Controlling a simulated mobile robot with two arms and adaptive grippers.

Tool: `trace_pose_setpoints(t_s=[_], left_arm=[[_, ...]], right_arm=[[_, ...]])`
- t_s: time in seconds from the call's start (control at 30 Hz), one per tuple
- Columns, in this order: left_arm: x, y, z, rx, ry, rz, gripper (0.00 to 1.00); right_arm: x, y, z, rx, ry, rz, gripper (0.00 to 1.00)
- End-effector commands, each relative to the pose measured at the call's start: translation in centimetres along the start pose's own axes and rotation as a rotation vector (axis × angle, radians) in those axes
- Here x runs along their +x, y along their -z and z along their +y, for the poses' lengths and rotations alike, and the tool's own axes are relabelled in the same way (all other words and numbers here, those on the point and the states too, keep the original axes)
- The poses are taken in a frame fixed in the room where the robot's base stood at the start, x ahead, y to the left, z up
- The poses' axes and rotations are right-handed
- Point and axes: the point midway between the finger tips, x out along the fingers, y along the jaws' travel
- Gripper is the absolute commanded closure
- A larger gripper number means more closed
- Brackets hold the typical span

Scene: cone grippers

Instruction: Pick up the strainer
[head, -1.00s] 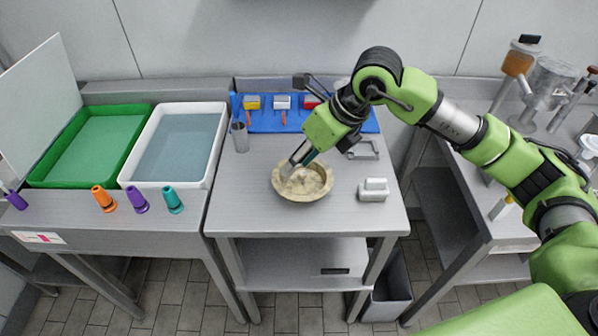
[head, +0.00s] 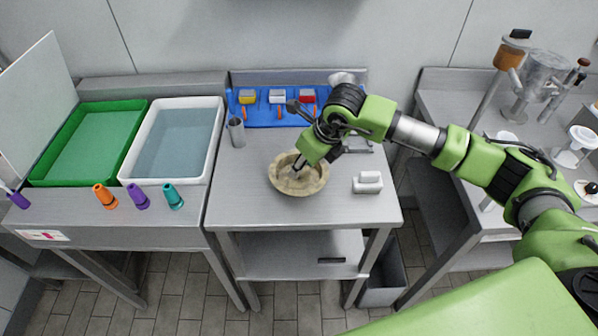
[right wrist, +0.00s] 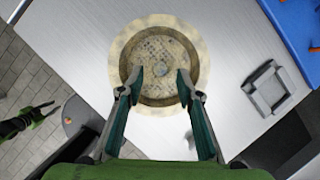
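A round tan bowl-like thing (head: 281,184) stands on the middle steel table. In the right wrist view its wide pale rim (right wrist: 121,47) surrounds a mesh-patterned inside with a small grey round spot. It may be the strainer; I cannot tell if it is one piece or two. My right gripper (head: 297,171) points down over it. In the right wrist view the gripper (right wrist: 161,74) is open, its two teal fingers apart over the bowl's near part, with nothing between the tips. A black and green part (right wrist: 30,119), likely my left gripper, shows at the left.
A small white block (head: 368,183) and a grey square frame (right wrist: 270,91) lie right of the bowl. A white basin (head: 214,150) and several coloured cones (head: 138,196) are left. The table front is clear.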

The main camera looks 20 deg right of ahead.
Motion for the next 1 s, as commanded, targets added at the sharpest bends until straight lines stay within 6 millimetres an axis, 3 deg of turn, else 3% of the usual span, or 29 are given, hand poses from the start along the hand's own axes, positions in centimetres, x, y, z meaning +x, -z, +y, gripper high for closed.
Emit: trace_pose_setpoints(t_s=[0.03, 0.2, 0.47, 0.6, 1.0], left_arm=[[-1.1, 0.2, 0.0, 0.000, 0.000, 0.002, 0.75], [-1.4, 0.4, 0.0, 0.000, -0.001, 0.005, 0.75], [-1.3, 0.6, 0.0, 0.001, -0.001, 0.007, 0.75], [-1.3, 0.6, 0.0, 0.001, -0.001, 0.007, 0.75], [-1.2, 0.5, 0.1, 0.001, -0.001, 0.006, 0.75]], right_arm=[[0.4, 0.0, 0.2, 0.001, -0.003, 0.005, 0.67], [2.6, 0.0, 0.2, 0.000, -0.002, 0.002, 0.67], [3.0, 0.0, 0.1, -0.001, -0.001, 0.000, 0.67], [3.0, 0.0, 0.1, -0.001, -0.001, 0.000, 1.00], [2.9, -0.1, 0.1, 0.000, -0.001, -0.001, 1.00]])
